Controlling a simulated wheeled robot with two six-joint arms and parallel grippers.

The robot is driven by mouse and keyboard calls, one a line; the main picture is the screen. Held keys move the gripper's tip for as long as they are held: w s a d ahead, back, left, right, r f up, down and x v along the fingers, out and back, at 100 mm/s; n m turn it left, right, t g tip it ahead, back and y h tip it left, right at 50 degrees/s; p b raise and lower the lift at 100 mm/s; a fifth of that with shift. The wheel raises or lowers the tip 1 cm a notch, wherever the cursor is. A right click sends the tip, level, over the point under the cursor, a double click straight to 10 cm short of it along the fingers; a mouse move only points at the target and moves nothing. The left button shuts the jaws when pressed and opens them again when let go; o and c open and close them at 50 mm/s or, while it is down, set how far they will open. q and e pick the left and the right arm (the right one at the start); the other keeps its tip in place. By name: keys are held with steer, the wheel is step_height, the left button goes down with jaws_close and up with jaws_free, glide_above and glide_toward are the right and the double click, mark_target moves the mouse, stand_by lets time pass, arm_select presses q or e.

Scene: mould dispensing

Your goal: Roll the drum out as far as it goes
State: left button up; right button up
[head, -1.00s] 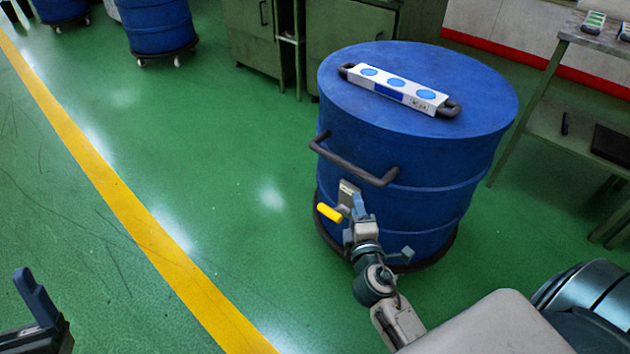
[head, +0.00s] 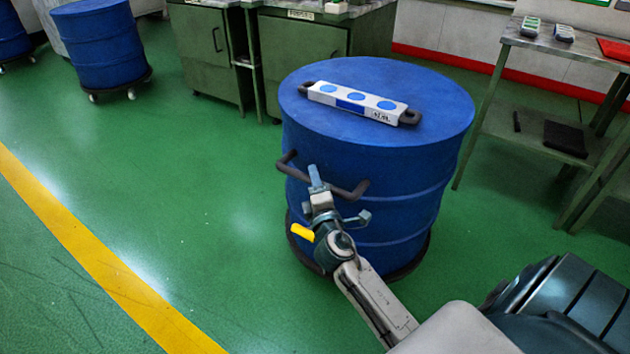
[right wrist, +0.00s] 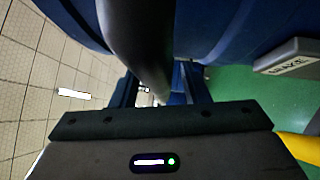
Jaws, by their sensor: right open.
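The blue drum (head: 400,205) stands upright on a dark wheeled base (head: 408,268) on the green floor. Its dark handle (head: 290,165) sticks out from the side facing me. My right gripper (head: 340,197) is at this handle. In the right wrist view the handle (right wrist: 140,35) runs between the open fingers (right wrist: 160,88); I cannot tell whether they touch it. A yellow lever (head: 302,234) sits low beside the gripper, and a grey plate marked BRAKE (right wrist: 290,62) shows in the right wrist view. My left gripper is out of view.
A white bar with blue discs (head: 352,102) lies on the drum's lid. Green cabinets (head: 305,45) stand behind, and a metal table (head: 520,40) stands to the right. Another blue drum (head: 95,45) is at the back left. The floor left of the drum is clear, with a yellow line (head: 85,250).

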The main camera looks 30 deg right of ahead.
steer(key=shift+w, duration=0.1)
jaws_close()
stand_by(0.3)
